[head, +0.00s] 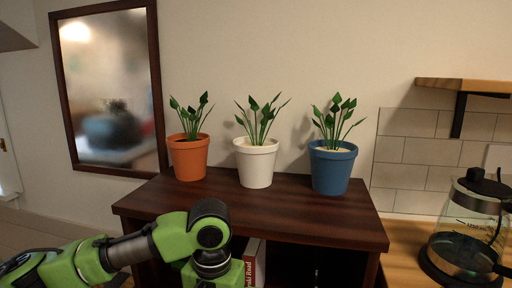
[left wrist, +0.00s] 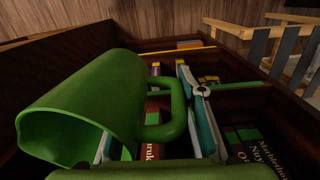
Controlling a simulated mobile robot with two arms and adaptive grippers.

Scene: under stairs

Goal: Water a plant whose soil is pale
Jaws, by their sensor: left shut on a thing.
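A green jug (left wrist: 95,100) with a loop handle (left wrist: 178,112) fills the left of the left wrist view, its wide mouth toward the lower left. My left gripper (left wrist: 172,108) is shut on it at the handle. In the head view my left arm reaches the cabinet front; fingers and jug are hidden there. Three leafy plants stand on the cabinet: an orange pot (head: 188,160) with dark-looking soil, a white pot (head: 256,166) whose soil is hard to tell from its rim, and a blue pot (head: 332,170) with pale soil (head: 333,149). My right gripper is out of view.
The dark wooden cabinet (head: 300,211) has open shelves with books (left wrist: 255,150) around the jug. A glass coffee maker (head: 468,230) stands on the counter at right. A wall shelf (head: 465,86) juts out above it. A framed mirror (head: 108,90) hangs at left.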

